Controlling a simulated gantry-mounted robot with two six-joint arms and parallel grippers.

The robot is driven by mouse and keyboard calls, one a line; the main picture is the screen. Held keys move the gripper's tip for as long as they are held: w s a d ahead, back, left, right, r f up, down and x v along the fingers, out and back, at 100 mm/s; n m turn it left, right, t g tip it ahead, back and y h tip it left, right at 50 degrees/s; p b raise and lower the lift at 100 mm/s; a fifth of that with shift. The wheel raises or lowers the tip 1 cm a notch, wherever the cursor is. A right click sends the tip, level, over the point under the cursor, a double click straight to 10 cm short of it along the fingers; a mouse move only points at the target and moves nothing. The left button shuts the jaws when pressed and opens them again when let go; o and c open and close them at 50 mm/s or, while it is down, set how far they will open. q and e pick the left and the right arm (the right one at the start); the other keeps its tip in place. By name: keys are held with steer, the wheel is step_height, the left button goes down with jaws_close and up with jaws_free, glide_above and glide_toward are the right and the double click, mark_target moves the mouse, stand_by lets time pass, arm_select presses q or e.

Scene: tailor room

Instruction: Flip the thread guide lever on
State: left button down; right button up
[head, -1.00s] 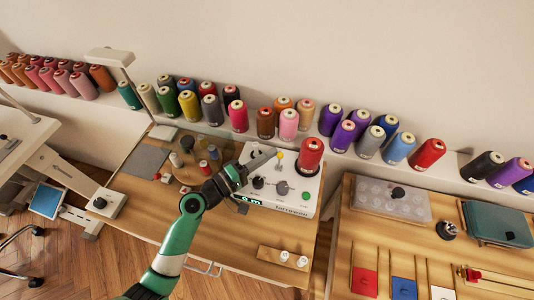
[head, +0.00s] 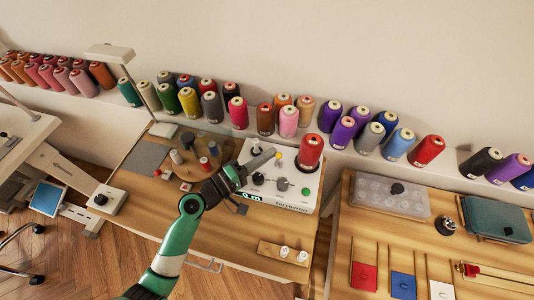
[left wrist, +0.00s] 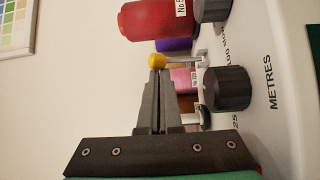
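A white winding machine (head: 303,200) stands on the wooden table, with a display reading about "0 m" on its front. A small lever with a yellow ball tip (head: 279,155) rises from its top near the back. In the left wrist view the yellow ball (left wrist: 157,61) sits just past my fingertips, on a short metal stem. My left gripper (head: 270,155) reaches over the machine's left side. Its two dark fingers (left wrist: 160,73) are shut together with nothing visible between them. The fingertips are very close to the ball; I cannot tell if they touch. My right gripper is out of view.
A red thread cone (head: 310,152) stands at the machine's back right. A black knob (left wrist: 227,88) is beside the lever. A green button (head: 305,192) and a grey control (head: 282,185) are on top. Several thread cones line the back shelf.

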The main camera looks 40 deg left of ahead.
arm_select(q)
steer(key=shift+s+d, duration=0.15)
steer(key=shift+s+a, duration=0.2)
steer(key=shift+s, duration=0.15)
steer(key=v, duration=1)
steer(key=shift+s+p, duration=0.3)
steer(key=shift+s, duration=0.1)
